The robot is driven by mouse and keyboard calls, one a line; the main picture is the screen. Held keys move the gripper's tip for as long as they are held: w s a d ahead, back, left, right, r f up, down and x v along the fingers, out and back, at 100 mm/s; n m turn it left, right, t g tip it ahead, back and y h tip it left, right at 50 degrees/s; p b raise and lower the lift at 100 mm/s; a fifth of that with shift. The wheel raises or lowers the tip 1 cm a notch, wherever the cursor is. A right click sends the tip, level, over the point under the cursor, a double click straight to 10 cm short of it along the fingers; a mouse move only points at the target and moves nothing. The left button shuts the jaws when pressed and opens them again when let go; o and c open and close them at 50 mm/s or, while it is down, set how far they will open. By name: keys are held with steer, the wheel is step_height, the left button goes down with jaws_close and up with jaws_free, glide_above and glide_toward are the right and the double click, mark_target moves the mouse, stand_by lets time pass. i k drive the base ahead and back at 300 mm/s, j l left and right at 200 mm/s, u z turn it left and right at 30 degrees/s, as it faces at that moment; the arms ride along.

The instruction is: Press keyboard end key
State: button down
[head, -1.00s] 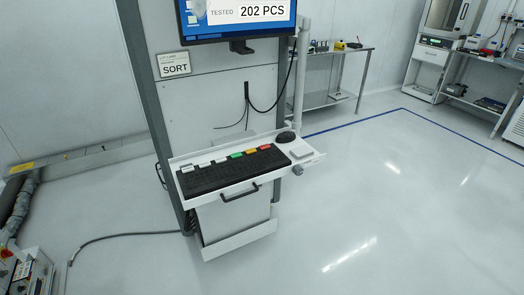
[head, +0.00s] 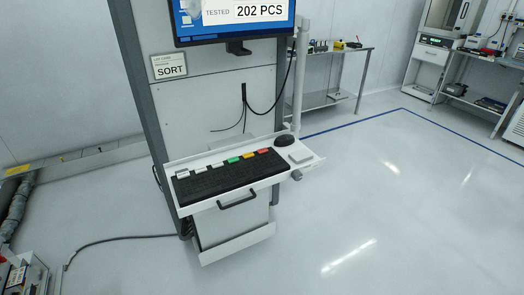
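In the head view, a black keyboard (head: 226,179) lies on a white pull-out tray (head: 209,205) at the front of a test handler cabinet. A row of coloured labels, white, green, yellow and red, runs along its back edge. The single keys are too small to tell apart, so I cannot pick out the end key. My gripper is not in view.
A black mouse (head: 284,140) sits on the tray right of the keyboard. A monitor (head: 235,20) reading 202 PCS hangs above. A black handle (head: 237,200) juts from the tray front. A cable (head: 120,238) lies on the floor at left. The floor at right is clear.

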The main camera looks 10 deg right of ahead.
mark_target(261, 151)
steer(key=i+j+z, duration=0.1)
steer(key=i+j, duration=1.1)
steer(key=i, duration=0.25)
steer(key=z, duration=0.05)
